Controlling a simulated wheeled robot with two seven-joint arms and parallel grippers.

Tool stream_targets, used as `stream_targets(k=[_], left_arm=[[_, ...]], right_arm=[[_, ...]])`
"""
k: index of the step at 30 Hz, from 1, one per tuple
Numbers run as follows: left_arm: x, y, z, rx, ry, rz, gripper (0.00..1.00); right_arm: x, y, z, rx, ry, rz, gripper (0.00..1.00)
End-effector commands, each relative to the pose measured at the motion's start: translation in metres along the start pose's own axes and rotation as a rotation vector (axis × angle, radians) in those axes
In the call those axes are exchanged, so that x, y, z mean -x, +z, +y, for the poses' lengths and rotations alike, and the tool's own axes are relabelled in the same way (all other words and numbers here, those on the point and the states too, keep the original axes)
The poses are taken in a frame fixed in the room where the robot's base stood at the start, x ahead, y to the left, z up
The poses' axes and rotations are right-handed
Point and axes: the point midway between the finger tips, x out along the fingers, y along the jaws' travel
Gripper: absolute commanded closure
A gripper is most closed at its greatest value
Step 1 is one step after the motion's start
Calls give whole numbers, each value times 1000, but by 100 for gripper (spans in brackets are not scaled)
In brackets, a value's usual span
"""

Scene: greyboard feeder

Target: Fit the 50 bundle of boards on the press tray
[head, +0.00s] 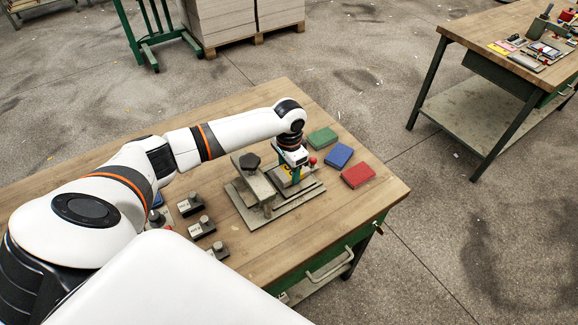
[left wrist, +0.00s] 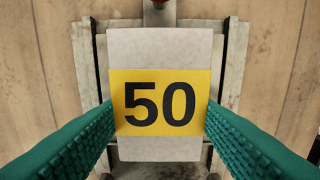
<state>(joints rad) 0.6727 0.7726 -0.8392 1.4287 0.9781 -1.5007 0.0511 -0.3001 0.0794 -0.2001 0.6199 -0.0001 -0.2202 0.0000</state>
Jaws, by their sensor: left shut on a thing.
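In the left wrist view the 50 bundle (left wrist: 160,55) is a grey block of boards with a yellow band marked 50. My left gripper (left wrist: 160,118) has green ribbed fingers shut on the two sides of the bundle. Below the bundle lies the grey metal press tray (left wrist: 233,62), with dark rails on both sides. The bundle lines up with the tray; I cannot tell whether it touches it. In the head view my left gripper (head: 293,174) is over the tray of the press (head: 258,185), and its hand hides most of the bundle. My right gripper is not in view.
Green (head: 322,138), blue (head: 338,156) and red (head: 357,175) blocks lie right of the press on the wooden table (head: 300,245). Several small metal pieces with dark knobs (head: 201,226) stand at its left. A second bench (head: 470,45) stands at the far right.

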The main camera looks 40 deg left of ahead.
Motion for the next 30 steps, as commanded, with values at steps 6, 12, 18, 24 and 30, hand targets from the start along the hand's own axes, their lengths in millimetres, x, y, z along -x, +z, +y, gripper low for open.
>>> stream_targets(k=[6,12,18,24,30], left_arm=[[0,0,0,0,0,0,70],[-1,0,0,1,-1,0,70],[-5,-1,0,1,-1,1,70],[-6,0,0,0,-1,1,70],[-6,0,0,0,0,0,70]], right_arm=[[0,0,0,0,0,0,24],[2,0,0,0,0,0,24],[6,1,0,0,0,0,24],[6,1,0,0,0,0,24],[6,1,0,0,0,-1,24]])
